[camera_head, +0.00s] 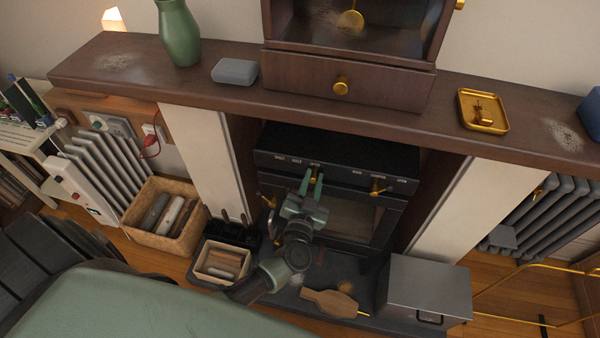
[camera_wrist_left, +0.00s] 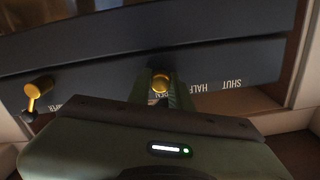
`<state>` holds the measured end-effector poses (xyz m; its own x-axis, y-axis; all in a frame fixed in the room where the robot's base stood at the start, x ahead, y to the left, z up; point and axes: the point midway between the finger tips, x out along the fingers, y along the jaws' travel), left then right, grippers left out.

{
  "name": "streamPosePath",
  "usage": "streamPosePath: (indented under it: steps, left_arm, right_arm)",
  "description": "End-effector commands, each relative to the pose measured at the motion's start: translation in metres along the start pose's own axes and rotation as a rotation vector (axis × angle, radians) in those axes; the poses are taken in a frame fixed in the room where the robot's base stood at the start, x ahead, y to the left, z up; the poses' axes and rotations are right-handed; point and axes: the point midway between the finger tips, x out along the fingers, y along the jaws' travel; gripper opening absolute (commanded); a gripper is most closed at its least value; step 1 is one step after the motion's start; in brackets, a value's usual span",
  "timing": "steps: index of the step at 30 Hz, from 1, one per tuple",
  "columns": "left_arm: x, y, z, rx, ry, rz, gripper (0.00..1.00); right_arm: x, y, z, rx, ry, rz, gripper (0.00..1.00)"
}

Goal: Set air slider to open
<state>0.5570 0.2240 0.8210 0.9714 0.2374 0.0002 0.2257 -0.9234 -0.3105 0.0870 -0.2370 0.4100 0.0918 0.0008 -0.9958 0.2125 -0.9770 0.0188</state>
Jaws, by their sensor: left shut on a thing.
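The air slider's brass knob (camera_wrist_left: 160,82) is on the dark front panel of the stove (camera_head: 335,165). My left gripper (camera_head: 312,178) reaches up to this panel from below and is shut on the knob, with one finger on each side. In the left wrist view the knob is beside the partly hidden label ending in "PEN", with "HALF" and "SHUT" further right along the row. In the head view the gripper's fingers cover most of the knob, under the third label from the left. My right gripper is not in view.
A second brass knob (camera_head: 378,187) sits to the right on the stove front. A grey metal box (camera_head: 428,285), a wooden paddle-shaped board (camera_head: 330,302) and a small bin of logs (camera_head: 222,262) stand on the hearth below. A wooden mantel shelf (camera_head: 380,110) overhangs the stove.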

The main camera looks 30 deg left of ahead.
Motion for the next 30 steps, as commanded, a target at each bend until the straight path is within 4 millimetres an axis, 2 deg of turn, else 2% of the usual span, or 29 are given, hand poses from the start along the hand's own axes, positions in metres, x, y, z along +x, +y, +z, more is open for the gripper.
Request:
streamPosePath:
  steps: [1,7,8,9,10,20,23,30]
  left_arm:
    - [-0.002,0.005,0.001,-0.002,-0.002,0.01,0.0]
    - [-0.002,0.006,0.001,-0.003,-0.002,0.012,0.0]
    - [-0.002,0.006,0.001,-0.003,-0.002,0.012,0.26]
    - [-0.002,0.006,0.001,-0.003,-0.002,0.012,0.37]
    - [-0.002,0.005,0.001,-0.003,-0.002,0.011,0.43]
    - [-0.003,0.003,0.0,-0.003,0.0,0.007,0.43]
    - [-0.012,0.004,0.001,-0.004,-0.003,0.008,0.43]
    - [-0.053,0.004,0.002,-0.003,-0.004,0.008,0.43]
  right_arm:
    - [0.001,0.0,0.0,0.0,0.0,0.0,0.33]
    - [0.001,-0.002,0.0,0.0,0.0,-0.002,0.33]
    - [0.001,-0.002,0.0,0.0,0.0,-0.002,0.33]
    - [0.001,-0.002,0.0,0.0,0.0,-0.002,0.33]
    - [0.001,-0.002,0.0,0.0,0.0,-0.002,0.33]
    - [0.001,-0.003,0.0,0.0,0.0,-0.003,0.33]
    - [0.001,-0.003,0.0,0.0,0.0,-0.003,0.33]
    - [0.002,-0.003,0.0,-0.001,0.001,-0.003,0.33]
